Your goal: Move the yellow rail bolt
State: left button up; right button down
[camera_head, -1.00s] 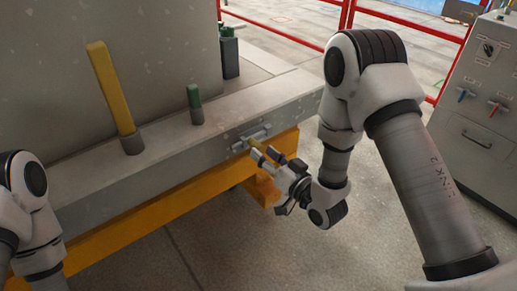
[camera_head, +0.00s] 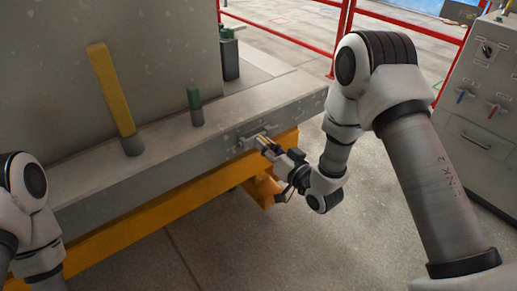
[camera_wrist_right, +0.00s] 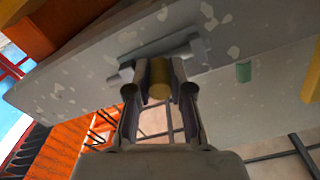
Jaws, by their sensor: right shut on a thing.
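The yellow rail bolt (camera_wrist_right: 159,80) sits at a grey bracket on the side face of the grey rail. In the right wrist view its rounded yellow end shows between the two fingers of my right gripper (camera_wrist_right: 160,92). My right gripper (camera_head: 264,144) is shut on the bolt at the bracket (camera_head: 255,134), and the fingers hide much of the bolt in the head view. The bracket also shows in the right wrist view (camera_wrist_right: 203,50). Of my left arm only links show at the left edge of the head view; its gripper is out of view.
A tall yellow post (camera_head: 111,90) and a short green-topped post (camera_head: 195,105) stand on the rail (camera_head: 165,137). An orange beam (camera_head: 150,215) runs below it. A grey cabinet (camera_head: 480,120) with levers stands at the right. Bare floor lies in front.

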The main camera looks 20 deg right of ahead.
jog(key=shift+w+d, duration=0.25)
jog(key=shift+d, duration=0.4)
jog(key=shift+w+d, duration=0.2)
jog(key=shift+d, duration=0.4)
jog(key=c, duration=1.2)
grip_release()
jog(key=shift+o, duration=0.8)
jog(key=shift+w+d, duration=0.1)
jog(key=shift+d, duration=0.1)
jog(key=v, duration=1.2)
